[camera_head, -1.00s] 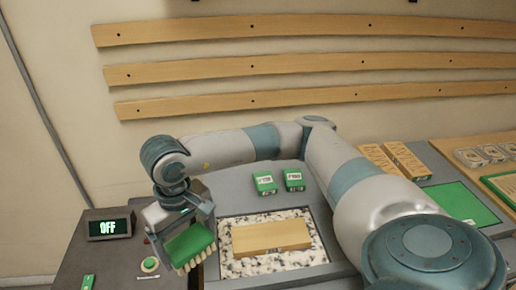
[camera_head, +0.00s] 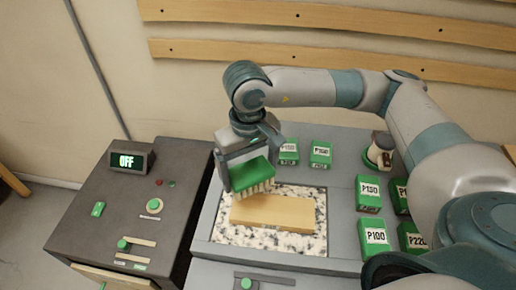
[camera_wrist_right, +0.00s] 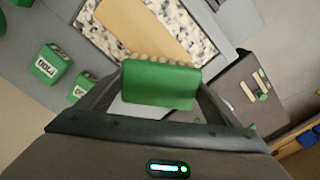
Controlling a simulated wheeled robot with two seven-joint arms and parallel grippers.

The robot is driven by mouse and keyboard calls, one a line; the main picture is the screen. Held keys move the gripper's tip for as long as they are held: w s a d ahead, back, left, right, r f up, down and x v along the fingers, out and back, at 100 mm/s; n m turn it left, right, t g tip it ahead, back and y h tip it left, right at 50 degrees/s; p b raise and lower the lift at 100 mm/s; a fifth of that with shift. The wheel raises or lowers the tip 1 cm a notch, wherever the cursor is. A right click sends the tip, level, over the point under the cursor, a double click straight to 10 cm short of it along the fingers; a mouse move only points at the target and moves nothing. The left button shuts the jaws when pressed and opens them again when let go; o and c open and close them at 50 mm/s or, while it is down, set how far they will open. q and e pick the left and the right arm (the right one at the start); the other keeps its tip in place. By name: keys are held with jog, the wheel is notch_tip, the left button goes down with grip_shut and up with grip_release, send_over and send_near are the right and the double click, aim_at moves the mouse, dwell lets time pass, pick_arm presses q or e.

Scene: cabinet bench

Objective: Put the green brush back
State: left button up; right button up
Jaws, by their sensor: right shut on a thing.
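The green brush (camera_head: 250,175) has a green back and pale bristles that face down and toward the front. My right gripper (camera_head: 247,172) is shut on it and holds it at the left back part of the speckled panel (camera_head: 228,236), by the wooden block (camera_head: 272,213). I cannot tell whether the bristles touch the block or panel. In the right wrist view the brush (camera_wrist_right: 160,84) sits between both fingers, with the block (camera_wrist_right: 140,28) beyond it. My left gripper is not in view.
Green labelled blocks, P150 (camera_head: 369,193) and P100 (camera_head: 374,239) among them, stand right of the panel. More green blocks (camera_head: 321,155) stand behind it. A dark control box (camera_head: 124,215) with an OFF display (camera_head: 128,161) stands left.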

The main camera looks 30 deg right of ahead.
aim_at(255, 159)
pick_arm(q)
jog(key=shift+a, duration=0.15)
pick_arm(e)
jog(key=shift+a, duration=0.1)
